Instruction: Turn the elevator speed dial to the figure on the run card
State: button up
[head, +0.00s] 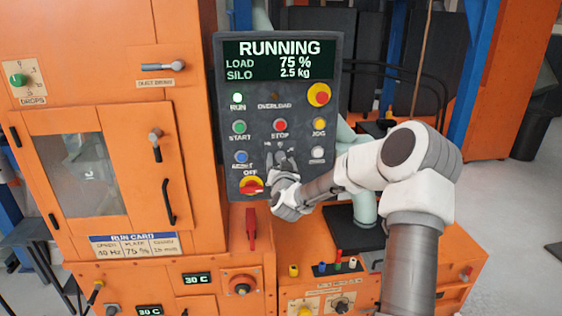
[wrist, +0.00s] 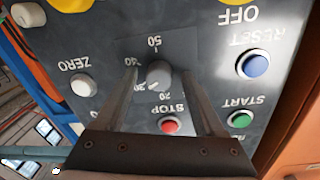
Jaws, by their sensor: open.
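The wrist view is upside down, and I cannot read where the knob points. My gripper (wrist: 161,78) is open, one finger on each side of the knob; contact is not clear. In the head view my gripper (head: 283,163) is in front of the panel (head: 226,130) and hides the dial. The run card (head: 134,245) is on the orange machine at lower left. Its speed figure is small, perhaps 40 Hz.
The panel display (head: 280,60) reads RUNNING, load 75 %, silo 2.5 kg. Close around the dial are the red stop button (wrist: 169,125), blue reset button (wrist: 253,64), green start button (wrist: 239,119) and white zero button (wrist: 84,85). A red-yellow switch (head: 251,186) sits below.

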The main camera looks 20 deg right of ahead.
jog(key=shift+c, duration=0.2)
grip_shut()
jog(key=shift+f+b, duration=0.1)
jog(key=shift+b, duration=0.35)
jog(key=shift+d+m+y+b, duration=0.1)
jog(key=shift+m+y+b, duration=0.3)
jog(key=shift+m+b, duration=5.9)
jog(key=shift+r+n+b, duration=0.25)
jog(key=shift+n+b, duration=0.25)
jog(key=shift+b, duration=0.15)
